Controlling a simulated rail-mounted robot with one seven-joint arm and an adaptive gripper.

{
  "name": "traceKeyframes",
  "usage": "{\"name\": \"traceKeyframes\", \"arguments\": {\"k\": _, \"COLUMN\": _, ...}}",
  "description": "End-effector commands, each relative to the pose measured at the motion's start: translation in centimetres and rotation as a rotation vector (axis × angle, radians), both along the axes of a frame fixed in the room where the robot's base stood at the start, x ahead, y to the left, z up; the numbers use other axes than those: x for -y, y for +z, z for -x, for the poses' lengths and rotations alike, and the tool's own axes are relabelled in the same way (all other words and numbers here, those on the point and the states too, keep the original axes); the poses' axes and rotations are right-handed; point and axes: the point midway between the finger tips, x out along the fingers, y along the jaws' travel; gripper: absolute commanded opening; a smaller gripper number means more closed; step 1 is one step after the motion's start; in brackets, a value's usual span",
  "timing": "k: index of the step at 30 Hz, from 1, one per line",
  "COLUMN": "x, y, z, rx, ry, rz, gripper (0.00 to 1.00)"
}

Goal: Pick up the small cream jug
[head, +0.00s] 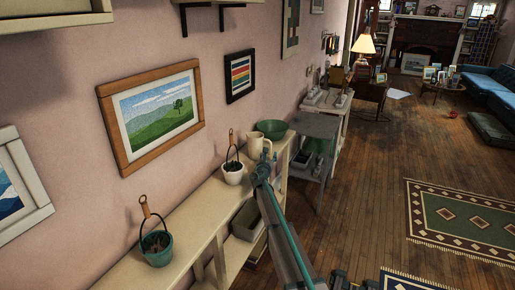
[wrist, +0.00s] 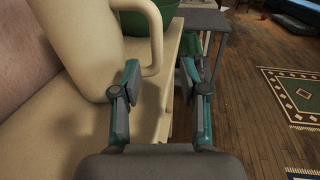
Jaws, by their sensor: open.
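The small cream jug (head: 254,146) stands upright on a long cream shelf unit (head: 203,205) against the pink wall. In the wrist view the jug (wrist: 88,45) fills the upper left, with its handle (wrist: 156,38) facing right. My gripper (head: 264,168) is at the near side of the jug in the head view. In the wrist view my gripper (wrist: 160,72) is open, with its two fingers apart and nothing held. The handle shows just ahead of the gap between the fingers; the jug's body is left of the left finger. I cannot tell whether a finger touches the jug.
A green bowl (head: 272,128) stands just behind the jug. A white pot (head: 232,174) and a teal pot (head: 157,248), each with an upright handle, stand nearer on the shelf top. A grey side table (head: 314,126) is beyond. The wooden floor on the right is mostly open.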

Motion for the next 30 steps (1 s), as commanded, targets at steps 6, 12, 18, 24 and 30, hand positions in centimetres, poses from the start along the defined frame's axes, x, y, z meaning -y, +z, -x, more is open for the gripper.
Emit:
{"name": "traceKeyframes", "arguments": {"k": 6, "x": 0.7, "y": 0.5, "z": -3.2, "rx": -0.001, "ry": 0.000, "rz": -0.001, "gripper": 0.43}}
{"name": "traceKeyframes", "arguments": {"k": 12, "x": 1.1, "y": 0.4, "z": -4.4, "rx": -0.001, "ry": 0.001, "rz": -0.001, "gripper": 0.43}}
{"name": "traceKeyframes", "arguments": {"k": 18, "x": 1.2, "y": 0.3, "z": -4.3, "rx": 0.000, "ry": 0.000, "rz": -0.001, "gripper": 0.40}}
{"name": "traceKeyframes", "arguments": {"k": 24, "x": 1.2, "y": 0.3, "z": -4.3, "rx": 0.000, "ry": 0.000, "rz": -0.001, "gripper": 0.07}}
{"name": "traceKeyframes", "arguments": {"k": 30, "x": 1.2, "y": 0.3, "z": -4.3, "rx": 0.000, "ry": 0.000, "rz": -0.001, "gripper": 0.00}}
